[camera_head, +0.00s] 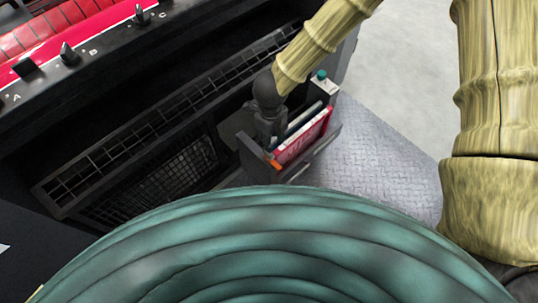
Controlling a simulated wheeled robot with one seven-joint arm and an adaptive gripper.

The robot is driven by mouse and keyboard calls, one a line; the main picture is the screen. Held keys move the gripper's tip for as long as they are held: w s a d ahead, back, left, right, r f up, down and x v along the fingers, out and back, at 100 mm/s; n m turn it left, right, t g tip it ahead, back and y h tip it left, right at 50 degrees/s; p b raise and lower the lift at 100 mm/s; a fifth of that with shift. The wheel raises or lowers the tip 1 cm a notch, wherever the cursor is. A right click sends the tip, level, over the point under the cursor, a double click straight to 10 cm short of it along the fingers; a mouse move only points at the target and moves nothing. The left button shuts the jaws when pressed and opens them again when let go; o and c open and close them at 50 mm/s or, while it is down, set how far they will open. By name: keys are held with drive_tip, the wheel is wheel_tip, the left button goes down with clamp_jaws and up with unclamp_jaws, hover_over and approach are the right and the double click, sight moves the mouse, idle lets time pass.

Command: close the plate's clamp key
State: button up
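My gripper (267,134) is dark and hangs at the end of my bamboo-patterned arm, close to the left end of a red plate-like panel (302,137) with white lettering. The panel stands upright in a dark open holder (318,153). A small orange piece (273,163) shows at the panel's lower left, just below my gripper. I cannot tell whether it is the clamp key or whether my gripper touches it. The fingers are small and dark against a dark background, so their opening cannot be made out.
A black machine with wire-grid trays (110,160) fills the left. Dark knobs near letters A, B (68,54) and C (140,15) stand along its red-edged top. A box with a teal knob (321,75) is behind the holder. Patterned metal floor (380,160) lies clear at right.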

sight(273, 160)
drive_tip(key=shift+m, duration=0.3)
drive_tip(key=f, duration=0.3)
drive_tip(key=f+b, duration=0.1)
drive_tip(key=f, duration=0.6)
drive_tip(key=shift+w+a+f, duration=0.1)
drive_tip(key=shift+w+a, duration=0.1)
drive_tip(key=shift+a, duration=0.15)
clamp_jaws()
